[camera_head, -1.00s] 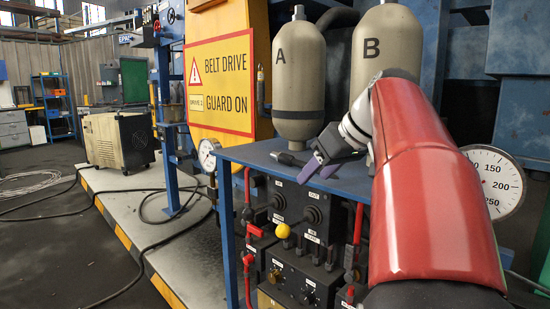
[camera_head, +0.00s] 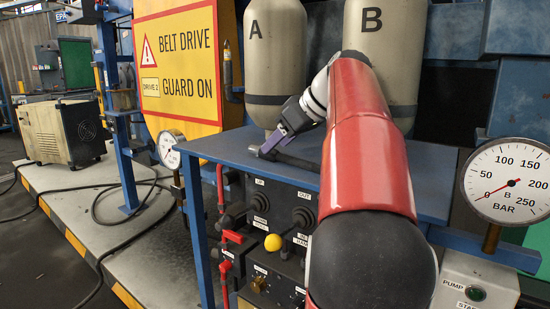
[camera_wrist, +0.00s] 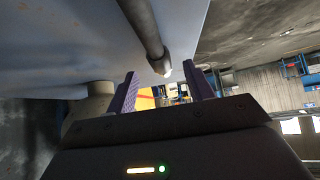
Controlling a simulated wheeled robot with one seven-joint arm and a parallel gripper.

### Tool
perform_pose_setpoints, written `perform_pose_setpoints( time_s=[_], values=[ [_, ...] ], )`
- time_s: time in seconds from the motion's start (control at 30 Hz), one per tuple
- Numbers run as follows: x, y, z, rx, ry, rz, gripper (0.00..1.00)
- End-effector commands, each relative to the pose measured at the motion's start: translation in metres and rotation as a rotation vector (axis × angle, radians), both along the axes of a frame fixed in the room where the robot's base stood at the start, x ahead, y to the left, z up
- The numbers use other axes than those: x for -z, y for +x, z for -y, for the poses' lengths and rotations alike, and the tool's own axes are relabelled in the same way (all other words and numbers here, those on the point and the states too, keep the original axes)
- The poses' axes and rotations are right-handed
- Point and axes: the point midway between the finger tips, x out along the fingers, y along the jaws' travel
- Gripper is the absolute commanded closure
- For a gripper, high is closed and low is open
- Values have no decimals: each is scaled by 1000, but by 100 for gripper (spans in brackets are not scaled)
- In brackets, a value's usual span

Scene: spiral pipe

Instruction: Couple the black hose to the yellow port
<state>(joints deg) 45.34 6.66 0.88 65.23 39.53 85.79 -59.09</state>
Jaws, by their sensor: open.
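The black hose (camera_head: 298,161) lies on the blue bench top, partly hidden by my arm. In the wrist view the hose (camera_wrist: 146,28) ends in a pale tip that shows between my finger ends. My gripper (camera_head: 268,146) is at that hose end, low over the bench. In the wrist view my gripper (camera_wrist: 161,72) has its two purple fingers apart, with a gap around the tip. A yellow round piece (camera_head: 273,242) sits on the black panel below the bench top; I cannot tell whether it is the yellow port.
Grey tanks A (camera_head: 275,60) and B (camera_head: 385,40) stand behind the bench top (camera_head: 222,146). The panel has several black fittings, with red handles (camera_head: 233,237) at its left. A small gauge (camera_head: 170,148) is at left, a large gauge (camera_head: 507,182) at right.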

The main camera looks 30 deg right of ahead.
Motion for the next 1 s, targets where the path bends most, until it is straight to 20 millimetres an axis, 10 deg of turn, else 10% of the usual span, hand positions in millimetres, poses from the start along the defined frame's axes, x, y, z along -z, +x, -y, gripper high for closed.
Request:
perform_pose_setpoints(
  time_s=[0.47,0.87,1.0],
  values=[
    [24,22,-9,-1,0,0,48],
    [24,22,-9,-1,1,0,98],
    [23,22,-9,-1,1,1,99]
  ],
)
